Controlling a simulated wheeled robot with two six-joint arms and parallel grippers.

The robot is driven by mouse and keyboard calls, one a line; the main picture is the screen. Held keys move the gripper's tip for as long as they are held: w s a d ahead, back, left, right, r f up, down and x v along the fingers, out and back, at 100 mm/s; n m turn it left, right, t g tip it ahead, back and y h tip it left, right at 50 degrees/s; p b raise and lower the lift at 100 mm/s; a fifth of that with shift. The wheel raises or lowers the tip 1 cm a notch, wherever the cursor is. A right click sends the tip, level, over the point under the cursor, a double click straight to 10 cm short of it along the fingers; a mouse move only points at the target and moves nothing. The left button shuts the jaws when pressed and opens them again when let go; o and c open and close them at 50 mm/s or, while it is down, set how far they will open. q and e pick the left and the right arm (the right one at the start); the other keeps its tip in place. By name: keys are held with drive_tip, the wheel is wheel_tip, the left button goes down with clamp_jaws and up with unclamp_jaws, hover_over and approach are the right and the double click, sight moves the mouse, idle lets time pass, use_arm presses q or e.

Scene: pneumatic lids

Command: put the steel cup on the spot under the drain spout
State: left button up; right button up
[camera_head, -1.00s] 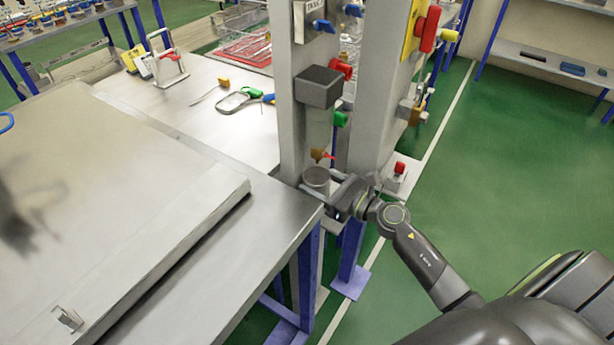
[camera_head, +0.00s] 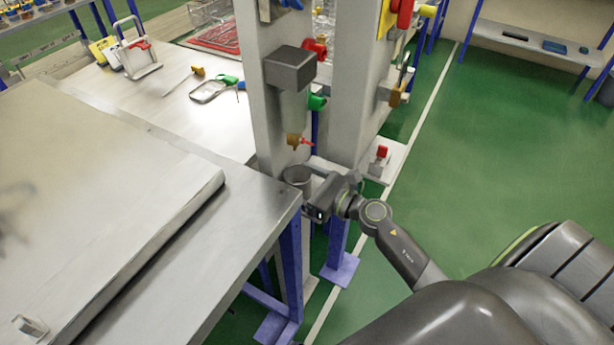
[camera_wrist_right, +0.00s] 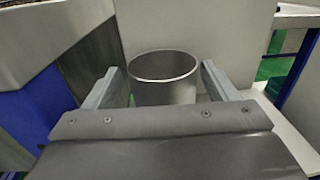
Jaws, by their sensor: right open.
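The steel cup (camera_head: 298,176) is upright beside the grey post, below the brass drain spout (camera_head: 294,140) with its red lever. In the head view a gap shows between cup rim and spout. My right gripper (camera_head: 311,181) is at the cup. In the right wrist view the cup (camera_wrist_right: 163,78) stands between the two fingers of the open gripper (camera_wrist_right: 161,86), with a small gap visible at the right finger. The cup's base is hidden, so I cannot tell what it rests on. My left gripper is not in view.
The steel table (camera_head: 255,205) has its corner close to the cup's left and front. A grey box (camera_head: 290,68) juts from the post above the spout. A second post (camera_head: 352,90) stands to the right. Green floor (camera_head: 480,160) is open on the right.

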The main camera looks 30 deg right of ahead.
drive_tip(key=b+v, duration=0.5)
drive_tip(key=v, duration=0.7)
drive_tip(key=w+d+f+m+h, duration=0.1)
drive_tip(key=d+f+m+h, duration=0.6)
drive_tip(key=f+m, duration=0.6)
drive_tip(key=s+d+f+m+g+h, duration=0.2)
drive_tip(key=s+d+f+m, duration=0.15)
drive_tip(key=f+m, duration=0.45)
drive_tip(key=s+d+f+m+g+h, duration=0.1)
drive_tip(key=s+d+f+m+g, duration=0.2)
drive_tip(key=f, duration=0.8)
drive_tip(key=s+a+f+m+g, duration=0.4)
drive_tip(key=s+f+m, duration=0.5)
drive_tip(key=s+f, duration=0.35)
drive_tip(key=s+a+f+m+g, duration=0.3)
drive_tip(key=s+a+f+m, duration=0.1)
drive_tip(key=s, duration=0.4)
drive_tip(key=s+a+f+m+g, duration=0.2)
drive_tip(key=s+a+f+m, duration=0.3)
drive_tip(key=s, duration=0.3)
drive_tip(key=shift+a+f+g+y, duration=0.2)
drive_tip(key=shift+a+g+y, duration=0.2)
drive_tip(key=shift+a, duration=0.2)
